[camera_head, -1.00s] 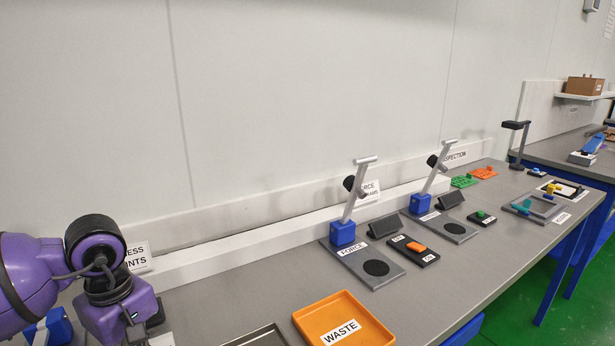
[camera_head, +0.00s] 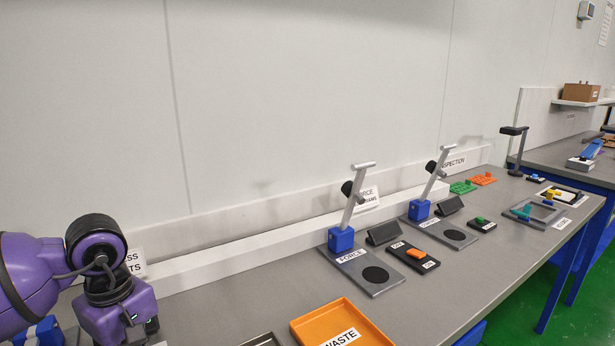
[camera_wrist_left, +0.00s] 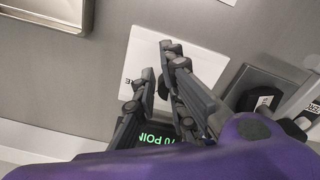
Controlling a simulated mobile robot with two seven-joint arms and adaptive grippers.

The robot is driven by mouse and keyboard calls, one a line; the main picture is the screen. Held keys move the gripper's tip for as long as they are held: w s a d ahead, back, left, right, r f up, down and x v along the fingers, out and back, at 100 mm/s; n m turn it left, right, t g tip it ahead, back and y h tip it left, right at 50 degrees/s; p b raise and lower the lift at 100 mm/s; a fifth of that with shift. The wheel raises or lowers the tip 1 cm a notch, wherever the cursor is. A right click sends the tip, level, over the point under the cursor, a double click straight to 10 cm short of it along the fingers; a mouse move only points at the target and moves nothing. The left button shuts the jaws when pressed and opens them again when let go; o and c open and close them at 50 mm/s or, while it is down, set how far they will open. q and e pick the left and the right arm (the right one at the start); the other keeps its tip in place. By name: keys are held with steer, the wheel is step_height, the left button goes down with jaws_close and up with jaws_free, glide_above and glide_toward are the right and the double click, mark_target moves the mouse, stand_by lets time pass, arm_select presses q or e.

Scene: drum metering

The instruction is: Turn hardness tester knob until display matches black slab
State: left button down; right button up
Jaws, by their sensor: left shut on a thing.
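My left gripper (camera_wrist_left: 158,68) shows in the wrist view with its two dark fingers close together over a white plate (camera_wrist_left: 200,62). It is shut on a small dark knob (camera_wrist_left: 163,88), mostly hidden between the fingers. A dark display (camera_wrist_left: 155,139) with green text, upside down in this view, lies just behind the fingers. The text reads about "70 POIN"; the fingers and my purple wrist cover the rest. In the head view my left wrist is at the lower left, with its fingertips hidden. I cannot tell which thing is the black slab. My right gripper is not in view.
An orange waste tray (camera_head: 303,326) lies at the front of the grey bench. Two force stands (camera_head: 341,240) (camera_head: 419,210) with blue bases stand farther right. A metal tray (camera_wrist_left: 78,26) is at the wrist view's upper left.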

arm_select(q)
steer(key=shift+s+d+f, duration=0.1)
steer(key=shift+d+f, duration=0.35)
steer(key=shift+f, duration=0.15)
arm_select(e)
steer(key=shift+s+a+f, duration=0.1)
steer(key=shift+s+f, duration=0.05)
arm_select(q)
step_height(320, 180, up, 6)
steer(key=p, duration=0.2)
steer(key=shift+w+r+p, duration=0.15)
steer(key=shift+w+p, duration=0.2)
steer(key=shift+w, duration=0.05)
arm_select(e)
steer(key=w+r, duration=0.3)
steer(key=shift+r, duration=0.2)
